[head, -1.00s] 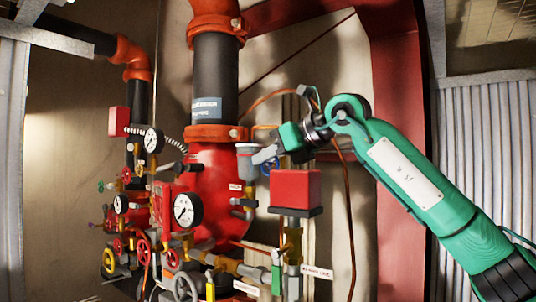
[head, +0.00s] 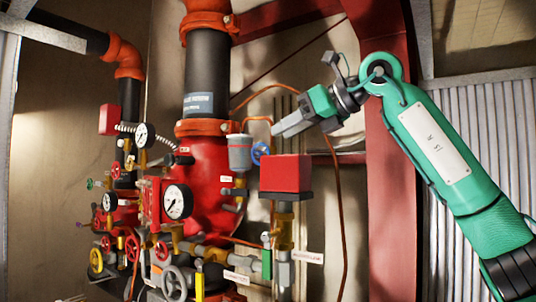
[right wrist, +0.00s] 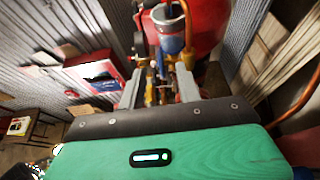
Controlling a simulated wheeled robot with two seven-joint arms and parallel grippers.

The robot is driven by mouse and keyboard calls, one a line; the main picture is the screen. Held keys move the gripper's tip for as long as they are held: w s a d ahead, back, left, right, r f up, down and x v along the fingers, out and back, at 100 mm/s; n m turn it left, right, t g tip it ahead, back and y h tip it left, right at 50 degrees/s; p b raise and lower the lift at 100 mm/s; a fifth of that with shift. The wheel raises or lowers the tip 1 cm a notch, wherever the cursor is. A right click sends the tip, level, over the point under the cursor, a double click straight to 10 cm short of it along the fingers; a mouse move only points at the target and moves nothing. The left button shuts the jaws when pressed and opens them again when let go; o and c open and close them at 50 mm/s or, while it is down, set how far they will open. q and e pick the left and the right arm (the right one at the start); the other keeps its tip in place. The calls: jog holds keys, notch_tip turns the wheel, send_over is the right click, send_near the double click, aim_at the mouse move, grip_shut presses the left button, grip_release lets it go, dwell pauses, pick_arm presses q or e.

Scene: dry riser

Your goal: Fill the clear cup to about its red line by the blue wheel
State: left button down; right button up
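The clear cup (head: 240,152) looks greyish in the head view, upright at the right side of the red riser, below the end of a copper pipe. It also shows in the right wrist view (right wrist: 170,40), beyond the fingers. Its red line and fill level are too small to read. The blue wheel (head: 261,154) is just right of the cup. My right gripper (head: 276,131) is up and right of the wheel, apart from it in the picture. In the right wrist view its fingers (right wrist: 158,92) stand apart with nothing held. My left gripper is out of view.
A red box (head: 286,173) is below and right of the wheel. Gauges, such as the large one (head: 177,202), and several other handwheels crowd the left. A red steel column (head: 388,230) stands behind my right arm.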

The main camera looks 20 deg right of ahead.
jog(key=b+v, duration=0.1)
jog(key=v, duration=0.4)
dwell(0.5)
